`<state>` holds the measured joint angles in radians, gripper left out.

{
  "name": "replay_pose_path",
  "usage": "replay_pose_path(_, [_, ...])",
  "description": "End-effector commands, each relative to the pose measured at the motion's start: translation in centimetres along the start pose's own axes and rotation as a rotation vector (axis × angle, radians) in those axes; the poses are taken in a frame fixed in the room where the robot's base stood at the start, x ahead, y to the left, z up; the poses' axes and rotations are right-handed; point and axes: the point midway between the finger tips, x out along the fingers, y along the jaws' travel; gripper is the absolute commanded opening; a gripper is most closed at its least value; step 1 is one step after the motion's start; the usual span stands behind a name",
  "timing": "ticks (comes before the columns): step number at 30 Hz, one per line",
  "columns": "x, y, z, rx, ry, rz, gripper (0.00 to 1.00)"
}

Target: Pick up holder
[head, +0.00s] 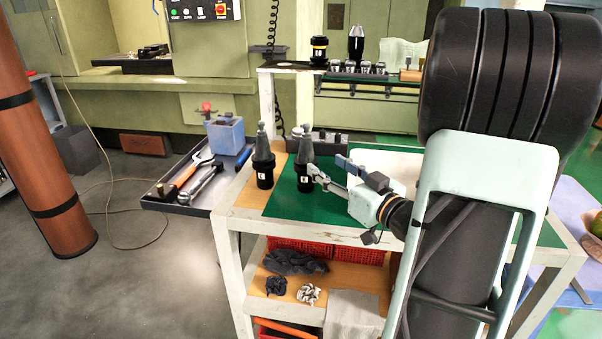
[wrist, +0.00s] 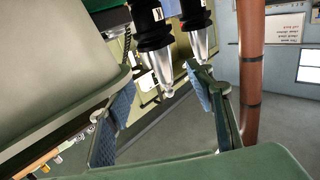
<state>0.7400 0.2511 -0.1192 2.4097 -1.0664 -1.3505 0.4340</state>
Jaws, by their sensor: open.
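In the head view, the left holder (head: 263,165) is farther from my gripper (head: 328,168). The right holder (head: 305,163) is close to the fingertips. My gripper is open, to the right of this holder, and holds nothing. The wrist view is upside down. There the nearer holder (wrist: 153,50) hangs between the lines of the two open fingers, and the other holder (wrist: 196,35) is beside it. Contact with the fingers cannot be told.
A dark tray (head: 178,207) with tools and a blue-grey bin (head: 226,135) sits left of the cart. A dark block with small parts (head: 322,141) stands behind the holders. The green mat (head: 285,203) is clear in front. Cloths (head: 295,262) lie on the lower shelf.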

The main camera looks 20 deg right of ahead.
Motion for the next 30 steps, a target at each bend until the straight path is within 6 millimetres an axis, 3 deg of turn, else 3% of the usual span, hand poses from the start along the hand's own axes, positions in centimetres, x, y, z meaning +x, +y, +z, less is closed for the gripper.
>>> replay_pose_path(6, [3.5,-0.1,0.0,0.0,0.001,-0.002,0.49])
replay_pose_path(13, [5.4,-0.1,0.0,0.0,0.001,-0.001,0.49])
replay_pose_path(21, [9.2,-0.1,0.1,0.0,0.001,0.0,0.49])
replay_pose_path(30, [9.8,-0.1,0.1,0.0,0.0,0.001,0.49])
